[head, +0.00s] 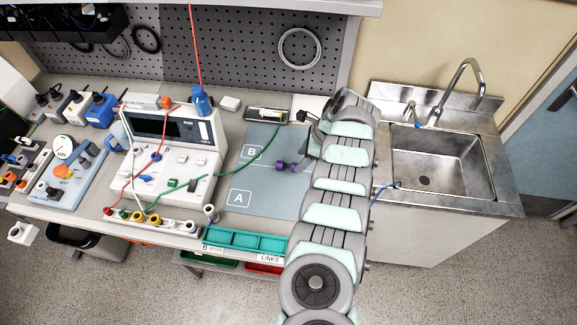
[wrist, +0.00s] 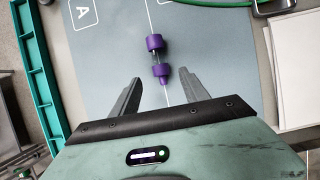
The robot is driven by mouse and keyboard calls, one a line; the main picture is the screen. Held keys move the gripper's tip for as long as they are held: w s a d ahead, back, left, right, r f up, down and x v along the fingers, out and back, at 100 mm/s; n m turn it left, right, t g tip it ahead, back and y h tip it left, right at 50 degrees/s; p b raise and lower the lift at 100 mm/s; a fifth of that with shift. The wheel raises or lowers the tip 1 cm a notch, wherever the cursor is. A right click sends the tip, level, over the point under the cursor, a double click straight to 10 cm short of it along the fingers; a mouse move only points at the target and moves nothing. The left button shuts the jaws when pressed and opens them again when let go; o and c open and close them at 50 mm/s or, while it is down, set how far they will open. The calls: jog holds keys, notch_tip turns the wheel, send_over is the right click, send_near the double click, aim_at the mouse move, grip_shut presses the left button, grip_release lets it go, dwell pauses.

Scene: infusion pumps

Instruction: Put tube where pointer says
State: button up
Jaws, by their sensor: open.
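A small tube with purple ends (head: 287,167) lies on the blue-grey mat (head: 262,190), close to the white line between areas A and B. In the wrist view the tube (wrist: 155,57) has two purple collars joined by a narrow clear and dark middle. My gripper (wrist: 160,85) is open, its fingers on either side of the tube's near end, with nothing visibly held. In the head view my arm hides most of the gripper (head: 303,160). Label A (head: 239,198) is nearer the front and label B (head: 251,152) farther back. A round dial (head: 63,147) stands at the left; its needle is too small to read.
A white bench instrument (head: 170,150) with coloured leads stands left of the mat. A teal tray (head: 245,240) runs along the front edge. A green cable reaches a small display box (head: 267,114) behind the mat. The sink (head: 435,160) is at the right. Most of the mat is bare.

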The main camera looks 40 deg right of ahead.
aim_at(289, 166)
jog(key=x, duration=0.2)
jog(key=b+x, duration=0.1)
jog(key=x, duration=0.1)
jog(key=shift+s+d+f, duration=0.1)
jog(key=shift+s+d, duration=0.1)
jog(key=shift+d, duration=0.05)
jog(key=shift+w+a+f, duration=0.15)
jog(key=shift+w+f, duration=0.05)
jog(key=shift+f, duration=0.1)
grip_shut()
